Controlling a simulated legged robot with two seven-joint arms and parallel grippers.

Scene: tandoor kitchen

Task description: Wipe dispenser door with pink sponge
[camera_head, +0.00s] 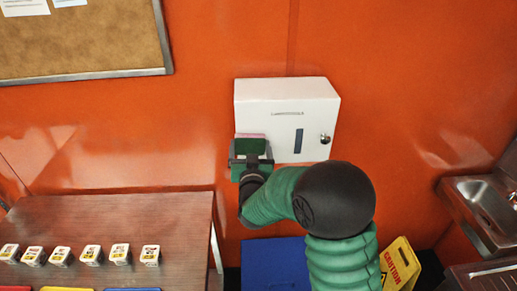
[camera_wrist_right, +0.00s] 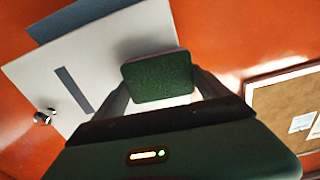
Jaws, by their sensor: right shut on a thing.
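The white dispenser (camera_head: 285,105) hangs on the orange wall, with a dark slot window and a round lock on its door. It also shows at the left of the right wrist view (camera_wrist_right: 60,75). My right gripper (camera_head: 251,150) is shut on the sponge (camera_head: 251,137), which has a dark green face and a thin pink edge along its top. In the right wrist view the sponge's green face (camera_wrist_right: 157,78) sits between the fingers. The sponge overlaps the lower left corner of the dispenser door; I cannot tell whether it touches. My left gripper is not in view.
A brown table (camera_head: 110,220) with several small labelled boxes stands at lower left. A cork board (camera_head: 80,40) hangs at upper left. A metal sink (camera_head: 485,195) is at right. A yellow caution sign (camera_head: 400,265) and a blue object (camera_head: 275,262) are low down.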

